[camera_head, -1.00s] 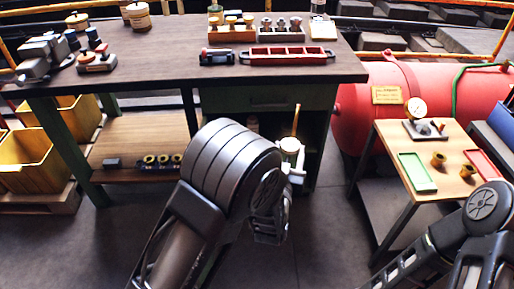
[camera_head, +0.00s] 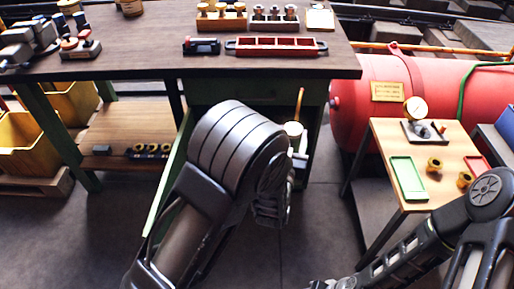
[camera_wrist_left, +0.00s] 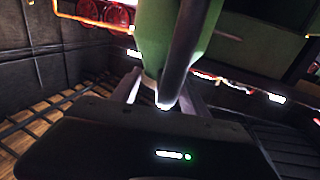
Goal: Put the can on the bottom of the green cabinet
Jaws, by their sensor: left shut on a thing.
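The green cabinet (camera_head: 255,92) stands under the dark workbench with its front open. Its door (camera_head: 165,185) stands swung out to the left, partly behind my left arm. A small can with a pale top (camera_head: 293,129) seems to be inside the opening, beside an orange rod; its lower part is hard to make out. My left gripper (camera_wrist_left: 163,104) is shut on a dark bar, seemingly the door handle (camera_wrist_left: 183,55), against a green panel in the left wrist view. In the head view my left arm hides its fingertips. My right arm reaches in at lower right, its fingers out of frame.
The workbench top (camera_head: 140,50) carries a red tray (camera_head: 276,46) and small racks. A side table (camera_head: 385,150) with a green tray (camera_head: 408,178) and a gauge stands right, before a red tank (camera_head: 360,95). Yellow bins (camera_head: 25,135) stand left. Floor before the cabinet is clear.

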